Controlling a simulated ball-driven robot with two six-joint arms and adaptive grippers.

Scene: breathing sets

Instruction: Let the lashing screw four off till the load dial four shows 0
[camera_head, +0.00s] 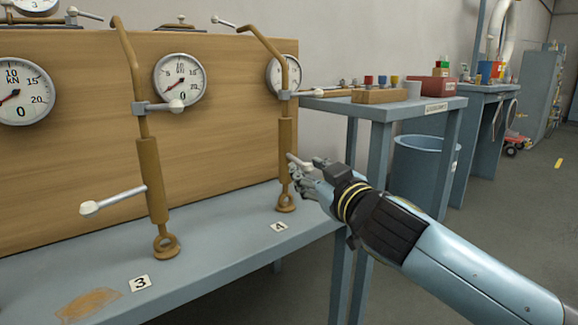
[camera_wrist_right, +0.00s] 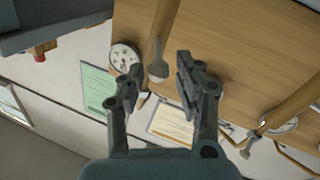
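Lashing screw four (camera_head: 285,145) is a brown turnbuckle standing upright at the right end of the bench, above the number 4 label (camera_head: 279,227). Its short lever with a pale knob (camera_head: 300,162) points right, towards my right gripper (camera_head: 305,175). In the right wrist view my right gripper (camera_wrist_right: 158,68) is open, and a pale knob (camera_wrist_right: 157,72) lies between its fingertips with gaps at both sides. Load dial four (camera_head: 273,74) is behind the screw's bent upper rod, which covers part of its face. I cannot read its needle surely. My left gripper is not in view.
Lashing screw three (camera_head: 153,180) stands to the left, its lever (camera_head: 113,201) pointing left, beside the number 3 label (camera_head: 140,284). A wooden board (camera_head: 60,150) carries the dials. A side table (camera_head: 385,108) and a blue-grey bin (camera_head: 420,170) stand right, beyond my right arm.

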